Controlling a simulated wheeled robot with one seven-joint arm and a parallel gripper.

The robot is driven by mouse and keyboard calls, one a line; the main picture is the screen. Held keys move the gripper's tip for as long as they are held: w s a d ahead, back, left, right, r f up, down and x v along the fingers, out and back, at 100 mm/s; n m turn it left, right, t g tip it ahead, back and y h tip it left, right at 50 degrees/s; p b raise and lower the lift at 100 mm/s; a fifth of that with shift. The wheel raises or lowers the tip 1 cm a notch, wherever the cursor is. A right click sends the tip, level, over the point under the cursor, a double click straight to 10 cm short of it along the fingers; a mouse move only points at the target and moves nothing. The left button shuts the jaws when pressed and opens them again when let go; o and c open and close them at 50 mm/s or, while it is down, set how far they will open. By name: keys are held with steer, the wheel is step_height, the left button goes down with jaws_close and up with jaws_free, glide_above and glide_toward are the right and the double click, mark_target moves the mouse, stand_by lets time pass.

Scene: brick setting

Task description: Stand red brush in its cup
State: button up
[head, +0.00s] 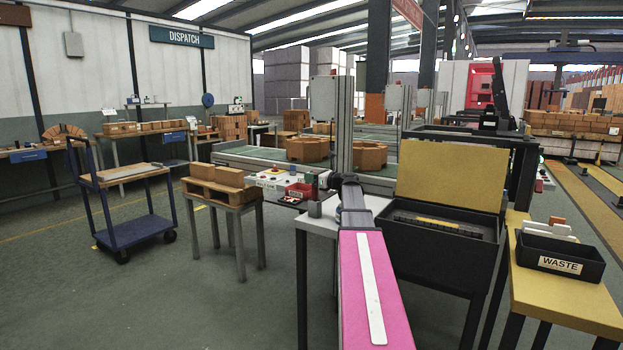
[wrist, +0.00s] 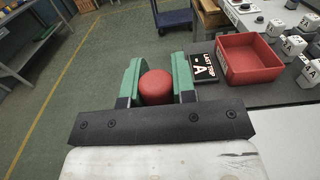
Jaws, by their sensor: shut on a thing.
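My gripper (wrist: 156,85) is shut on a red, round-topped thing, which I take to be the red brush (wrist: 156,88). Its green fingers are on the left and right sides of it. Only the rounded red end shows; the rest is hidden below. In the head view my gripper (head: 319,181) is small, at the far end of my pink arm, near the left edge of the grey table. I cannot make out the brush's cup for certain in either view.
A red tray (wrist: 250,58) sits right of my gripper, beside a black "LAST TRIP A" sign (wrist: 203,70). Several white blocks marked A (wrist: 294,46) stand further right. Open floor (wrist: 100,80) lies left. In the head view a black waste bin (head: 560,257) is at right.

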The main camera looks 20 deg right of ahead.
steer(key=shift+f, duration=0.15)
steer(key=o, duration=0.9)
steer(key=shift+o, duration=0.2)
steer(key=v, duration=1.2)
